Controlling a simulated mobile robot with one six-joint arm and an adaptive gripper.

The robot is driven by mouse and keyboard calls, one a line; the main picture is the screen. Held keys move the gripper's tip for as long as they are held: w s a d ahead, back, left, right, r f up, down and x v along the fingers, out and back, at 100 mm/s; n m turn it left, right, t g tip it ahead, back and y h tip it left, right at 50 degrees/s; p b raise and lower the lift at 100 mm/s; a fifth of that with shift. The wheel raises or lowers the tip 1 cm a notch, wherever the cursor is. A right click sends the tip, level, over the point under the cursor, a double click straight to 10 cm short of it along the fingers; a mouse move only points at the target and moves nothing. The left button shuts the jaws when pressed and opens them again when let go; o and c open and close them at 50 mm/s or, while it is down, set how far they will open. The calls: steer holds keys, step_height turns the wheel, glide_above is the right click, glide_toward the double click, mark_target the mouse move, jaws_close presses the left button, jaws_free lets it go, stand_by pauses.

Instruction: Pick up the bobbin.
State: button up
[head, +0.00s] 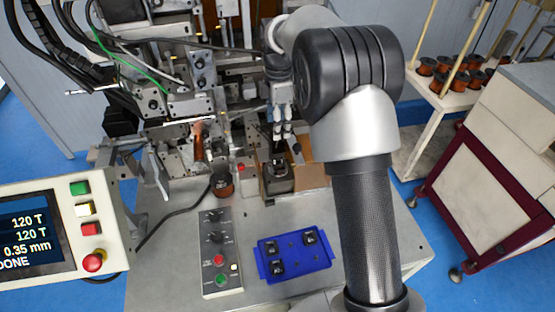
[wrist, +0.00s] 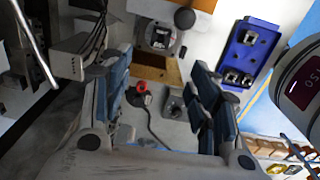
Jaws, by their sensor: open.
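A small dark bobbin (wrist: 160,38) sits in a square grey holder (wrist: 143,40) in the wrist view, just beyond my fingertips and roughly between them. In the head view the dark holder (head: 279,181) stands on the machine table, beside a brown block; the bobbin in it is too small to make out. My gripper (wrist: 163,62) is open, with its blue-padded fingers apart and nothing between them. In the head view my gripper (head: 283,132) hangs down above the holder, partly hidden among machine parts.
A blue tray (head: 263,272) with several dark bobbins lies at the table's front right. A control panel (head: 216,284) with knobs stands left of it. A copper spool (head: 222,184) stands left of the holder. Winder parts (head: 185,105) crowd the left. The display (head: 25,235) reads DONE.

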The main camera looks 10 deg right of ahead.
steer(key=b, duration=0.1)
glide_above(280, 161)
steer(key=f, duration=1.1)
steer(key=shift+s+a+f, duration=0.25)
steer(key=shift+a, duration=0.1)
steer(key=shift+d+f, duration=0.2)
steer(key=shift+f, duration=2.4)
steer(key=shift+c, duration=0.4)
steer(key=c, duration=0.8)
steer(key=shift+c, duration=0.2)
steer(key=shift+r, duration=0.15)
step_height(280, 161, up, 20)
steer(key=p, duration=0.1)
